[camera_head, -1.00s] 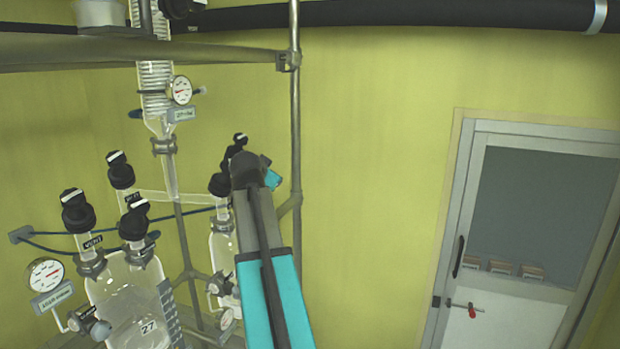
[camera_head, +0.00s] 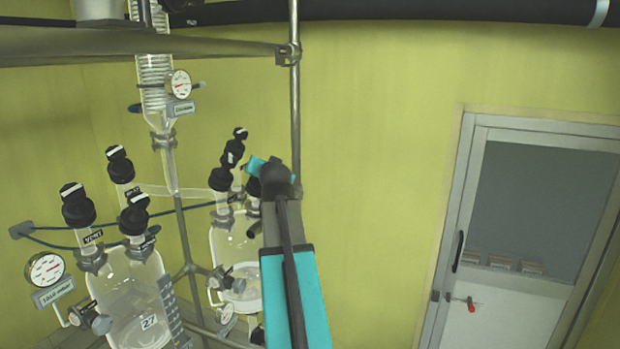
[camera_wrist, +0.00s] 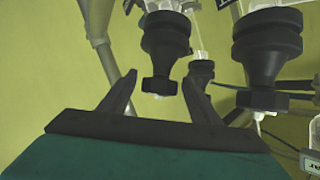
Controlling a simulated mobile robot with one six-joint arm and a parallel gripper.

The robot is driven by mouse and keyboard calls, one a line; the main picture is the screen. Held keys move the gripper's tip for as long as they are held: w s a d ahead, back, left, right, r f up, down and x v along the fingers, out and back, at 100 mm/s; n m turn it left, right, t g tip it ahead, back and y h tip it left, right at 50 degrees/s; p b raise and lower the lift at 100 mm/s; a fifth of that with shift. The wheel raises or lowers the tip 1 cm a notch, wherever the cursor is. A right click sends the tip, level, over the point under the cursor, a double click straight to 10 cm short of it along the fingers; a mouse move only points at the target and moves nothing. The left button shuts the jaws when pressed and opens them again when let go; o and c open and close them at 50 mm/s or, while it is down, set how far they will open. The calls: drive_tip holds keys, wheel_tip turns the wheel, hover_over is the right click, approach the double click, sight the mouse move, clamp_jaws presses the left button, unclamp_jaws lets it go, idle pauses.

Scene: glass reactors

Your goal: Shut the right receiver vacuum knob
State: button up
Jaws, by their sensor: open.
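The right receiver (camera_head: 232,250) is a glass vessel left of my arm in the head view, with several black knobs on top. Its front-left knob (camera_head: 220,179) and a back knob (camera_head: 240,135) show clearly; another is partly behind my arm. I cannot read which label marks the vacuum knob. In the wrist view, my gripper (camera_wrist: 160,78) is open and empty. A black knob (camera_wrist: 166,36) appears between and beyond its fingertips, its pale-tipped handle in line with the gap. I cannot tell whether they touch.
In the wrist view, a large black knob (camera_wrist: 267,45) is close on the right and a smaller one (camera_wrist: 200,75) lies behind. A metal post (camera_head: 295,120) stands beside my arm. The left vessel (camera_head: 130,295) has its own knobs and a gauge (camera_head: 46,268).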

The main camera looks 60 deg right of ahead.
drive_tip(key=shift+d+f+n+t+y+b, duration=0.1)
drive_tip(key=shift+n+t+y+b, duration=1.1)
drive_tip(key=shift+b, duration=0.85)
drive_tip(key=shift+f+n+t+y+b, duration=0.1)
drive_tip(key=shift+n+t+y+b, duration=0.7)
drive_tip(key=shift+n+b, duration=1)
drive_tip(key=shift+r+n+t+y+b, duration=0.1)
drive_tip(key=shift+n+t+y+b, duration=0.4)
drive_tip(key=shift+b, duration=0.5)
